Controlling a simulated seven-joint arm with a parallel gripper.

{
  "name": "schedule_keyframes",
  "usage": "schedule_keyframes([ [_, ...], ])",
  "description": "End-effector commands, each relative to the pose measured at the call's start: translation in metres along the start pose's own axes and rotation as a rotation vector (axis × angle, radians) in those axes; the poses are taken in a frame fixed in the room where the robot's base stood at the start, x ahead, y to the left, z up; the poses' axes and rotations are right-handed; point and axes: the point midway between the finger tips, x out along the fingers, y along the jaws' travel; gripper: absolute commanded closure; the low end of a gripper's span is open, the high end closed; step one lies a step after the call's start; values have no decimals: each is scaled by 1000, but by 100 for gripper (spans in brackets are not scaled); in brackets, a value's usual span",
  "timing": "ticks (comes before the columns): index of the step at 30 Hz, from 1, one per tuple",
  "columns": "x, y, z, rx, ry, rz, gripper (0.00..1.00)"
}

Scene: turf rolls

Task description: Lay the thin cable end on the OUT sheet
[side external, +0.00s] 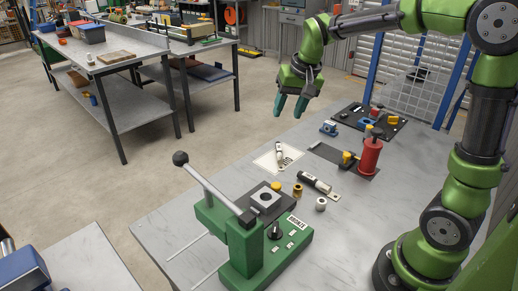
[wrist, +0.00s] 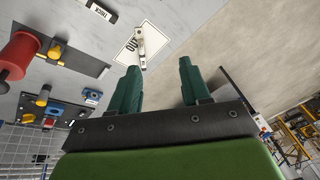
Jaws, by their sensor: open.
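The white OUT sheet (side external: 264,161) lies on the grey bench, and it also shows in the wrist view (wrist: 125,56). A slim, pale cable end (side external: 279,153) lies on the sheet; in the wrist view the cable end (wrist: 142,44) lies beside the OUT lettering. It looks like the thin one, though its label is unreadable. A thicker dark cable end (side external: 316,183) with a white label lies apart on the bench; in the wrist view its label (wrist: 101,11) reads THICK. My gripper (side external: 289,104) is open, empty and raised above the bench, clear of the sheet; its fingers (wrist: 158,68) are apart.
A green lever press (side external: 265,250) stands at the front of the bench. A red cylinder (side external: 369,157) and a dark mat (side external: 350,122) with small parts lie farther right. Space around my gripper is free.

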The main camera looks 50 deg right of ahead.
Motion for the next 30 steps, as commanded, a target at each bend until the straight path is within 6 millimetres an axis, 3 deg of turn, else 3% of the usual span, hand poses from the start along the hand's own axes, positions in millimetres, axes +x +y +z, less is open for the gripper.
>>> schedule_keyframes([
  [1, -20, -2, 22, -30, 25, -40, 53],
  [6, -56, 0, 88, -119, 95, -151, 53],
  [13, -70, 14, 158, -214, 175, -260, 53],
  [18, -69, 20, 178, -240, 200, -291, 53],
  [30, -68, 20, 181, -242, 201, -294, 53],
])
